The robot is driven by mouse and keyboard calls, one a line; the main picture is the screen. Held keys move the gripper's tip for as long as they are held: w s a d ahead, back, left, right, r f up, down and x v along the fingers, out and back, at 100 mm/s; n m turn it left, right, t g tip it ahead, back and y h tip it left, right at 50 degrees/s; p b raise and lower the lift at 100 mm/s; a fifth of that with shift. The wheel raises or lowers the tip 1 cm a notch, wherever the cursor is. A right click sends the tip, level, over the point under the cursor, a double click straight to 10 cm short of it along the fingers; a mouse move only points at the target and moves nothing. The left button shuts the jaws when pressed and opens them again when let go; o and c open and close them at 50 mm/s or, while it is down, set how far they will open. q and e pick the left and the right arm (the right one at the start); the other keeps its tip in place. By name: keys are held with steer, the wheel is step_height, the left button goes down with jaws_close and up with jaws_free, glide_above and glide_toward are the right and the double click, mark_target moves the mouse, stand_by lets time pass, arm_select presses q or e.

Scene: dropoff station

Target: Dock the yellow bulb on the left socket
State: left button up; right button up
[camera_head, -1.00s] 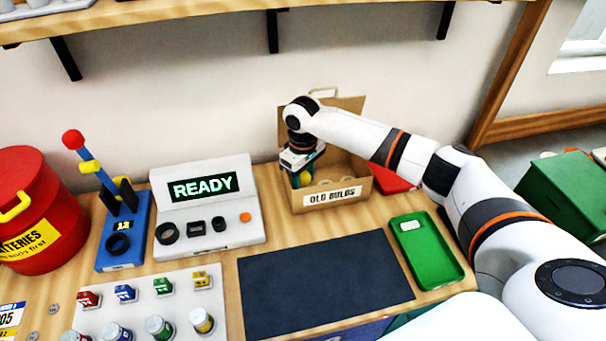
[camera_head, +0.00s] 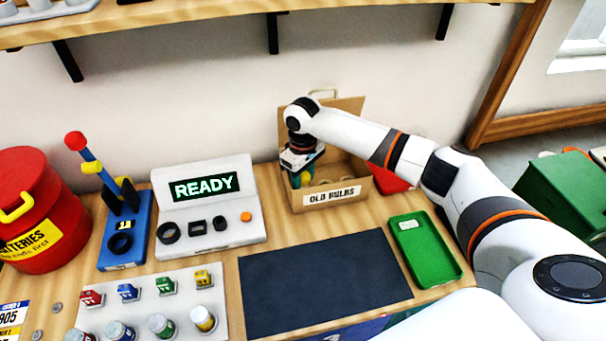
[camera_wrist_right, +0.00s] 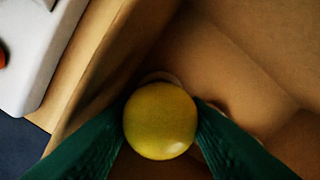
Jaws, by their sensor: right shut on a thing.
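The yellow bulb (camera_wrist_right: 160,121) shows large and round in the right wrist view, between the two green fingers of my right gripper (camera_wrist_right: 160,135). The fingers are shut on it. In the head view my right gripper (camera_head: 303,178) reaches down into the cardboard box marked OLD BULBS (camera_head: 331,196); the bulb is mostly hidden there. The grey READY console (camera_head: 207,205) stands left of the box. On its front are black fittings, with a round black ring (camera_head: 168,233) leftmost. No fitting is labelled as the left socket. My left gripper is out of view.
A blue stand with a red-tipped lever (camera_head: 124,232) and a red battery bin (camera_head: 38,215) are further left. A dark mat (camera_head: 325,283) lies clear in front of the box. A green tray (camera_head: 426,250) lies right, below my right arm. A shelf (camera_head: 200,22) hangs above.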

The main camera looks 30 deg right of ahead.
mark_target(304, 173)
steer(key=shift+f, duration=0.6)
stand_by(0.4)
steer(key=o, duration=0.5)
step_height(304, 173, up, 11)
steer(key=p, duration=1.2)
steer(key=shift+r, duration=0.1)
steer(key=shift+s, duration=0.1)
